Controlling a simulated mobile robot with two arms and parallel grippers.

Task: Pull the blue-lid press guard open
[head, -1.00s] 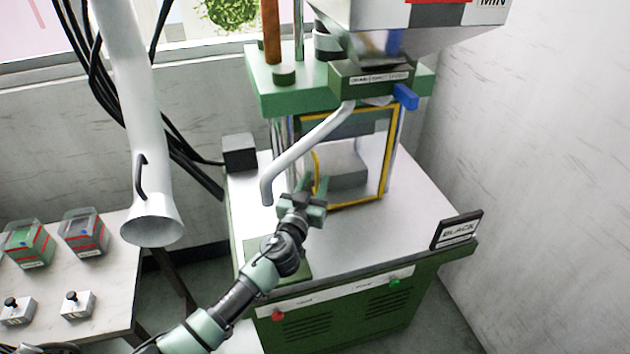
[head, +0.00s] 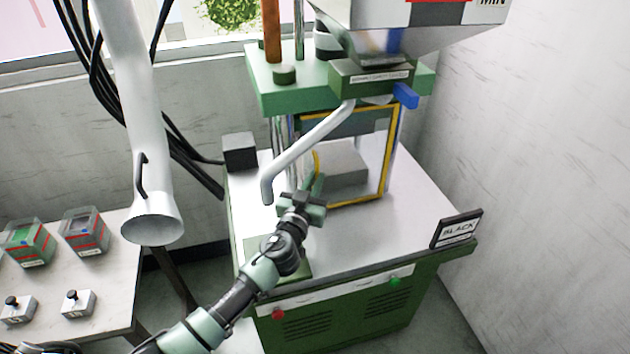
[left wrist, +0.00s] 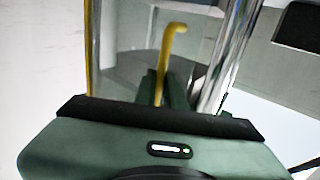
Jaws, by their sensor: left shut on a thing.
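The press guard (head: 390,150) is a clear panel in a yellow frame, standing upright at the front of the green press (head: 290,90). A curved yellow handle (head: 317,160) shows at its left side; in the left wrist view the handle (left wrist: 166,60) rises between the fingers. My left gripper (head: 316,185) is shut on this handle, low at the guard's left side. The finger tips also show in the left wrist view (left wrist: 163,90). A grey block (head: 342,163) sits behind the guard. A blue part (head: 405,96) juts from the press top. My right gripper is not in view.
A white bent pipe (head: 305,150) hangs just above my left gripper. A BLACK sign (head: 457,229) stands at the bench's right edge. A wide white duct (head: 150,215) hangs at left, over a side table (head: 100,260) with bins.

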